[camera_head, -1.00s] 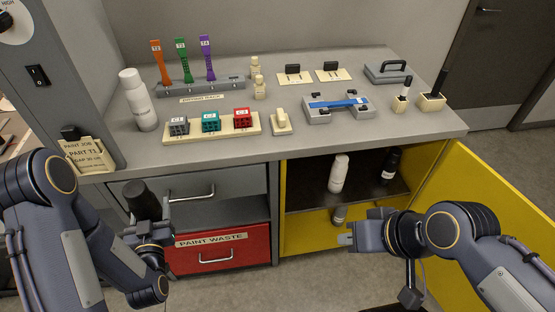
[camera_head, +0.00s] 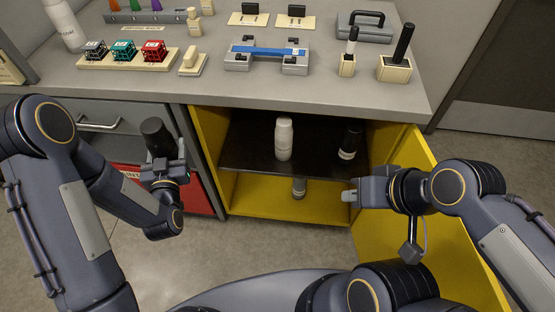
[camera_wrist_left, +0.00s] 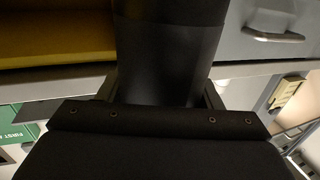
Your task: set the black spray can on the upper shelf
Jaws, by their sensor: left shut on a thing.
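The black spray can (camera_head: 156,137) stands roughly upright, slightly tilted, in my left gripper (camera_head: 163,167), which is shut on it. It is in front of the drawers, left of the open yellow cabinet. In the left wrist view the can's dark body (camera_wrist_left: 170,55) fills the middle between the fingers. The upper shelf (camera_head: 255,158) is a dark board inside the cabinet. It carries a white bottle (camera_head: 284,140) and a black bottle with a pale band (camera_head: 349,142). My right gripper (camera_head: 349,196) is in front of the cabinet's right side, beside the open door; its finger gap is unclear.
The yellow door (camera_head: 425,215) stands open at the right. A grey can (camera_head: 298,188) stands below the shelf on the cabinet floor (camera_head: 255,200). The worktop (camera_head: 225,92) overhangs the shelf. Bare shelf shows left of the white bottle and between the two bottles.

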